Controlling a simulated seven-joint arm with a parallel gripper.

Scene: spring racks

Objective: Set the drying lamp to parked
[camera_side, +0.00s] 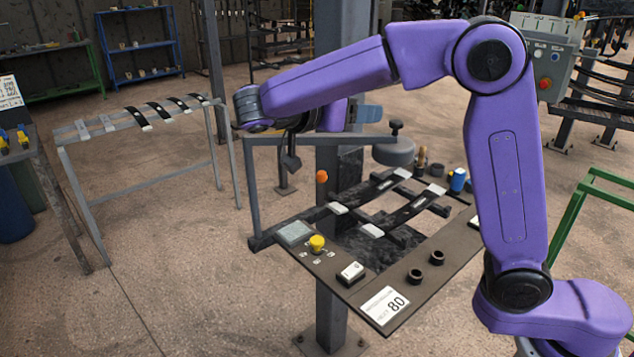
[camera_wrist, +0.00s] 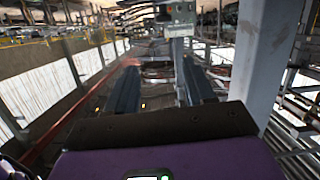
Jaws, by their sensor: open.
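The drying lamp (camera_side: 393,153) is a grey round head with a black knob (camera_side: 396,127) on top. It sits at the right end of a thin grey swing arm (camera_side: 315,139), above the back of the dark bench panel (camera_side: 326,268). My gripper (camera_side: 372,113) points right, level with the floor, just left of and slightly above the knob in the side view. Its blue-grey fingers also show in the wrist view (camera_wrist: 160,88), spread apart with nothing clearly between them. I cannot tell the depth gap between fingers and knob. The lamp is not clearly visible in the wrist view.
A rack with strips (camera_side: 140,122) stands at left. A grey post (camera_wrist: 268,50) rises close on the right in the wrist view.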

